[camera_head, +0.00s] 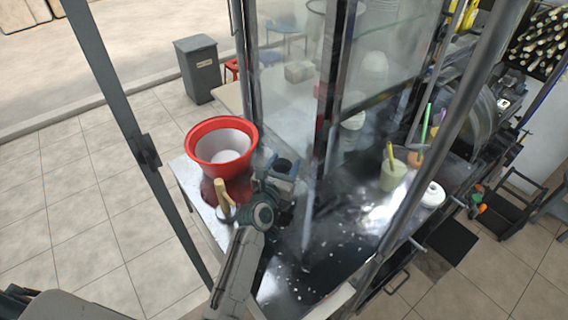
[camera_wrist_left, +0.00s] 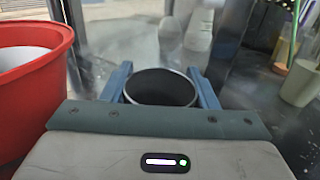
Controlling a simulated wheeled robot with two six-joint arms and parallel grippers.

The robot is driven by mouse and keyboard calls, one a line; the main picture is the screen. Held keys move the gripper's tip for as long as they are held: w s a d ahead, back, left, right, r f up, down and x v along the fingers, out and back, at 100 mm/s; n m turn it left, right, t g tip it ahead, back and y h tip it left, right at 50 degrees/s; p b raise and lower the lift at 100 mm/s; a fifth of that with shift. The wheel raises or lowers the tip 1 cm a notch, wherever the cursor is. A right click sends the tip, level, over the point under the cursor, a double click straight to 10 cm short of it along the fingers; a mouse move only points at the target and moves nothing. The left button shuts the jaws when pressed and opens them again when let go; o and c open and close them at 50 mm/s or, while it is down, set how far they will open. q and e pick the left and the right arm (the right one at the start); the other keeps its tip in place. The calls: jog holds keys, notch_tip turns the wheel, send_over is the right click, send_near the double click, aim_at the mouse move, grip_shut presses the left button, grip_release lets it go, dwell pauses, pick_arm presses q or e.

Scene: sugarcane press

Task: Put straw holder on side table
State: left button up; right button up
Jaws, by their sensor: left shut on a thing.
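The straw holder (camera_head: 283,165) is a dark, open-topped cylinder, upright and apparently empty. My left gripper (camera_head: 282,172) is shut on it, with a blue finger on either side; the holder also shows in the left wrist view (camera_wrist_left: 161,90). The side table (camera_head: 207,222) has a pale top and stands at the left of the dark metal counter. The holder is near where the two meet, right of the red bucket; I cannot tell whether it touches a surface. My right gripper is not in view.
A large red bucket (camera_head: 221,150) with a white inside takes up much of the side table. A wooden-handled tool (camera_head: 222,195) shows by my left arm. Glass panels and metal posts (camera_head: 333,90) rise close by. Cups with straws (camera_head: 392,170) stand on the counter (camera_head: 335,235).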

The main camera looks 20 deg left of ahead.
pick_arm(q)
jog(key=o, duration=1.5)
jog(key=shift+o, duration=0.5)
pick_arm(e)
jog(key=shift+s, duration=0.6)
pick_arm(q)
jog(key=shift+r, duration=0.1)
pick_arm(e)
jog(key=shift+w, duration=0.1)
pick_arm(q)
jog(key=shift+s, duration=0.25)
jog(key=s, duration=0.2)
jog(key=s+b, duration=0.1)
jog(key=s, duration=0.4)
jog(key=shift+a, duration=0.4)
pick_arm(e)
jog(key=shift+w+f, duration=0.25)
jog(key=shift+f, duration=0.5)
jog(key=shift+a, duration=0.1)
